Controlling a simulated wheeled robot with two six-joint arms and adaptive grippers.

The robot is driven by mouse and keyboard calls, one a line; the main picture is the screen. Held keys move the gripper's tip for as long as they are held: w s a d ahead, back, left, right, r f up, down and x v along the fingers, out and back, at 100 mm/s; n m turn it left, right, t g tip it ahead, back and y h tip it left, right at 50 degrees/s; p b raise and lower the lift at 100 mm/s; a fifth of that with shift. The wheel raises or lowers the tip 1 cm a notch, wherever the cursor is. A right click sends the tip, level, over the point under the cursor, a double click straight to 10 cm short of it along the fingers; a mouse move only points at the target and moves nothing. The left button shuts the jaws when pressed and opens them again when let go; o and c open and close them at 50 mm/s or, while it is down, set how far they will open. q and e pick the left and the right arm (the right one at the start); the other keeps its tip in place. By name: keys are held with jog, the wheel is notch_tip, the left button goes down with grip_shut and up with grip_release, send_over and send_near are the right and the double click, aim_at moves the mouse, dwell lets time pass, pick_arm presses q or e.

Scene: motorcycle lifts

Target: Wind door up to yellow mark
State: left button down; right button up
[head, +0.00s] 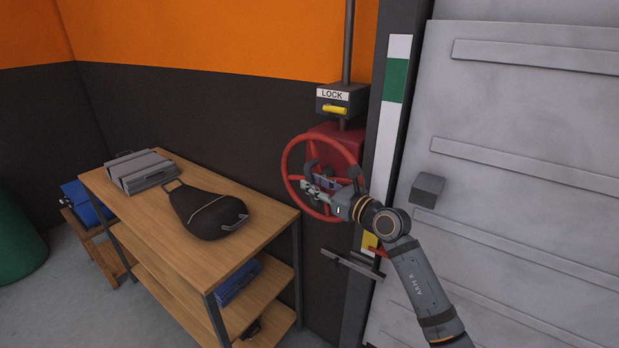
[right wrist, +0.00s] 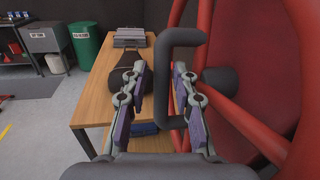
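The red handwheel (head: 287,160) stands on a red gearbox (head: 338,136) beside the door. My right gripper (head: 316,188) is at the wheel's front. In the right wrist view, its fingers (right wrist: 160,95) are apart, with the dark bar of a wheel handle (right wrist: 163,75) between them; a gap shows beside the bar. The grey door (head: 520,190) fills the right side. A vertical strip carries a green band (head: 396,80), white, and the yellow mark (head: 369,241) near its lower end. A small red pointer (head: 376,251) shows beside the yellow mark. My left gripper is not in view.
A LOCK box (head: 342,98) with a yellow handle (head: 335,110) is above the wheel. A dark horizontal bar (head: 352,264) sticks out below the wheel.

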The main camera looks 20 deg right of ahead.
jog(key=shift+x, duration=1.15)
jog(key=shift+d, duration=0.15)
jog(key=shift+c, duration=0.4)
grip_shut()
